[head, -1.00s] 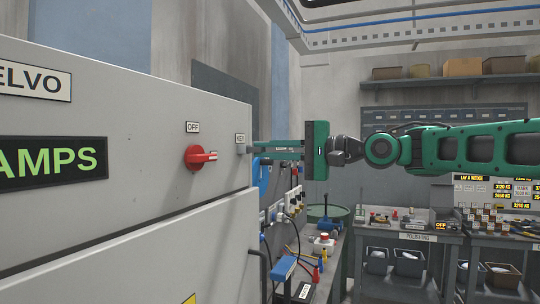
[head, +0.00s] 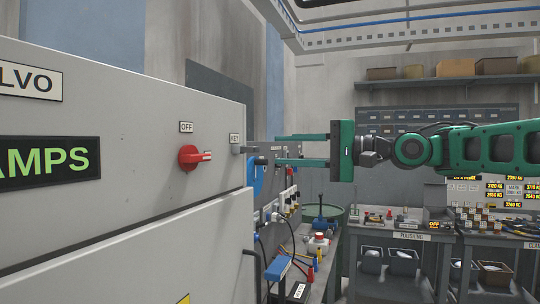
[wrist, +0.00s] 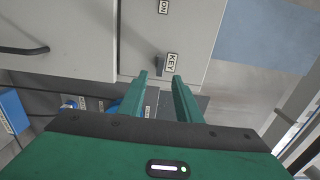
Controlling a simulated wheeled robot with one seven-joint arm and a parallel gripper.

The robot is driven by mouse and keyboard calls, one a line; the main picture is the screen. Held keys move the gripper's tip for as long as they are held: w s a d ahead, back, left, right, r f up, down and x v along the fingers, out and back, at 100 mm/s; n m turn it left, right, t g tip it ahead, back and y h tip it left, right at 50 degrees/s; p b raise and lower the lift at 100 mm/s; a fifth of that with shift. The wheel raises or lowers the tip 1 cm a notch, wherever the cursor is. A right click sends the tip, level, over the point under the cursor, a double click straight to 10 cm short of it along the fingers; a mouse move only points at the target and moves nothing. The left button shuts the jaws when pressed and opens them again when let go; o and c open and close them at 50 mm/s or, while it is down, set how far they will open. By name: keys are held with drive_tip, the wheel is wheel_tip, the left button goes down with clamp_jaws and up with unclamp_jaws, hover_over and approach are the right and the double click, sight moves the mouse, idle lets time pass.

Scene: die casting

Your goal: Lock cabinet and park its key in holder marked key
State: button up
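The grey cabinet (head: 120,185) fills the left of the head view. A red rotary switch (head: 189,157) sits on its front under an "OFF" label, handle pointing right.
A bench (head: 315,270) with sockets, cables and a blue tool stands below my gripper. A polishing station (head: 390,235) with bins is at the back right. The space around my fingers looks free.

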drive_tip(key=v, duration=0.3)
drive_tip(key=shift+s+d, duration=0.15)
drive_tip(key=shift+d, duration=0.2)
idle(0.4)
drive_tip(key=w+d+f+m+t+h, duration=0.1)
drive_tip(key=w+d+f+h, duration=0.2)
drive_tip(key=f, duration=0.4)
drive_tip(key=d+f+t+h, duration=0.1)
drive_tip(key=d+f+h, duration=0.3)
drive_tip(key=f, duration=0.4)
drive_tip(key=s+d+f+h, duration=0.4)
drive_tip(key=d+f+h, duration=0.2)
drive_tip(key=d+f, duration=0.45)
drive_tip(key=s+d+f+m+g+h, duration=0.1)
drive_tip(key=s+d+f+g+h, duration=0.1)
drive_tip(key=s+d+f, duration=0.5)
drive_tip(key=s+d+f+g+h, duration=0.1)
drive_tip(key=s+d+f+g, duration=0.15)
drive_tip(key=s+d, duration=0.4)
drive_tip(key=s+d+f+g, duration=0.1)
drive_tip(key=s+f+g, duration=0.1)
drive_tip(key=s, duration=0.7)
drive_tip(key=s+d+f+g, duration=0.2)
drive_tip(key=s+f, duration=0.3)
drive_tip(key=s, duration=0.5)
drive_tip(key=shift+f+h, duration=0.3)
drive_tip(key=shift+h, duration=0.1)
